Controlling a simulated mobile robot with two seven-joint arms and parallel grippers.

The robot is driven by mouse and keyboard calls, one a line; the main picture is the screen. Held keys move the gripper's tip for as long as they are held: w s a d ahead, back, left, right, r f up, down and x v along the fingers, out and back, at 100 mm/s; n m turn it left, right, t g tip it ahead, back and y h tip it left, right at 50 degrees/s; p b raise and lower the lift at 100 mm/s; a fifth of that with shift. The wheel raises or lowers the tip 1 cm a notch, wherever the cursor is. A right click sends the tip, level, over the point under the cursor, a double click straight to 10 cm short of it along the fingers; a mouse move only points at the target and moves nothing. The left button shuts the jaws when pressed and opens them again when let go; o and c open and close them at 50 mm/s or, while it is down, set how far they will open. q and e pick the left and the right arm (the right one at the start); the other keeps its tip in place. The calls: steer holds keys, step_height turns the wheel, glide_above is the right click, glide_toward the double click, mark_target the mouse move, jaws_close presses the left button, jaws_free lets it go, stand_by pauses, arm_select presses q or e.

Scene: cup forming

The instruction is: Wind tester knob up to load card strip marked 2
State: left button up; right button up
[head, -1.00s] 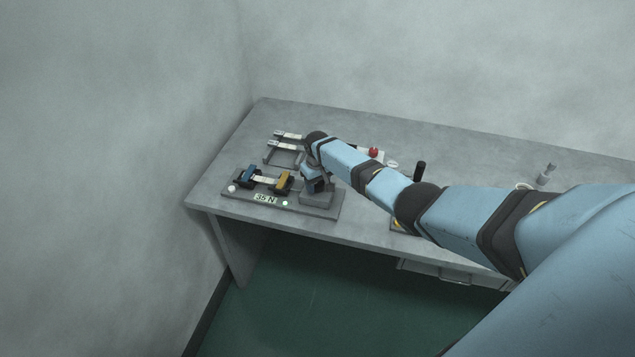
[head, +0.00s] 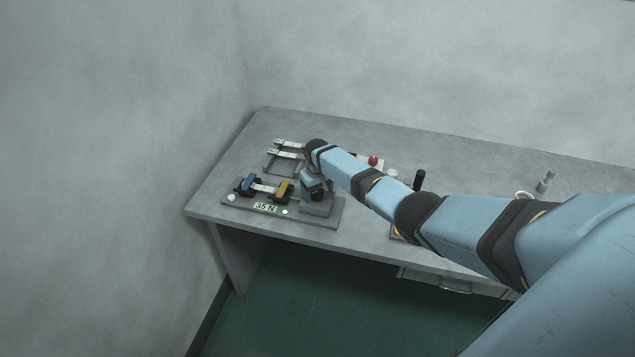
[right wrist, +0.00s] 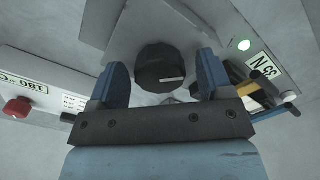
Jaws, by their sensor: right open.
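The tester stands on a grey base plate (head: 327,219) at the left of the bench. A pale strip (head: 264,188) spans its blue clamp (head: 247,184) and yellow clamp (head: 284,190). Its readout (head: 266,208) shows 35 N, and it also shows in the right wrist view (right wrist: 262,66). The black knob (right wrist: 160,65) with a white pointer line lies between the fingers of my right gripper (right wrist: 162,75) in the right wrist view. The gripper is open, with a gap visible on each side of the knob. In the head view my right gripper (head: 313,187) is partly hidden at the tester block.
A rack with pale strips (head: 289,154) stands behind the tester. A red button (head: 373,160), a black upright handle (head: 419,179) and a white ring-shaped item (head: 524,195) are farther right. A wall bounds the bench's left side.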

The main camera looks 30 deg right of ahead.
mark_target(318, 191)
step_height(318, 191, up, 14)
steer(key=shift+f, duration=0.25)
stand_by(1.6)
